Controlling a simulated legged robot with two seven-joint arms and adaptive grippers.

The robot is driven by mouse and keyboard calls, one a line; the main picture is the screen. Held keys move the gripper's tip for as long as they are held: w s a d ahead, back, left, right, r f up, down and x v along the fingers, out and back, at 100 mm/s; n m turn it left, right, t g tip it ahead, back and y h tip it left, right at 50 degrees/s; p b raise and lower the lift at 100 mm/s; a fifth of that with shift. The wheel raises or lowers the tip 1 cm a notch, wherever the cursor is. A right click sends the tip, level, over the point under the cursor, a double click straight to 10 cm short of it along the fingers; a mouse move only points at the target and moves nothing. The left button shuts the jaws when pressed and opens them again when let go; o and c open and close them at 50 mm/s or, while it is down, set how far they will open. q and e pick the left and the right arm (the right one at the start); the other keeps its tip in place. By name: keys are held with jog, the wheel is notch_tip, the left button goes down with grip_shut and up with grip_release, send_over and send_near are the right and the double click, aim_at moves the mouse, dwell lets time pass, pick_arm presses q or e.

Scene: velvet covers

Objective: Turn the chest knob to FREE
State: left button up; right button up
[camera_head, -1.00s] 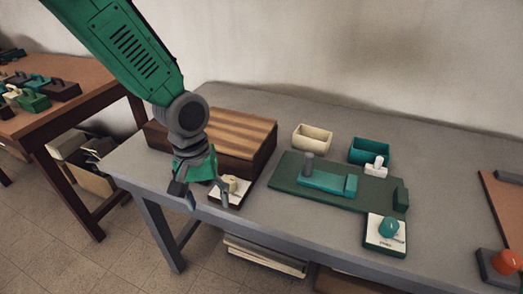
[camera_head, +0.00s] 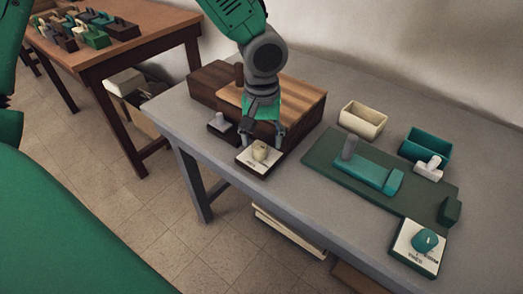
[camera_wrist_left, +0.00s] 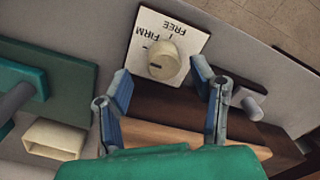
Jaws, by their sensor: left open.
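The wooden chest (camera_head: 215,85) with a striped lid stands at the left end of the grey table. At its front is a white plate on a dark base with a round cream knob (camera_head: 260,150). In the left wrist view the knob (camera_wrist_left: 164,62) shows a small dark mark, and the plate reads FREE and FIRM; which word it points to I cannot tell. My left gripper (camera_head: 262,137) is open just over the plate, its fingers spread to either side of the knob, apparently not touching it. My right gripper is out of view.
A small pale peg on a dark base (camera_head: 221,125) is close left of the plate. To the right are a cream box (camera_head: 363,120), a teal box (camera_head: 428,146), a dark green board (camera_head: 318,155) and a teal knob (camera_head: 425,241) on its own plate.

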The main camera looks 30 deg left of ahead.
aim_at(260, 145)
pick_arm(q)
notch_tip(260, 145, down, 2)
jog(key=shift+d+f, duration=0.1)
jog(key=shift+d, duration=0.05)
jog(key=shift+f+b, duration=0.3)
jog(key=shift+a+f, duration=0.25)
jog(key=shift+a, duration=0.45)
jog(key=shift+d, duration=0.4)
jog(key=c, duration=1.1)
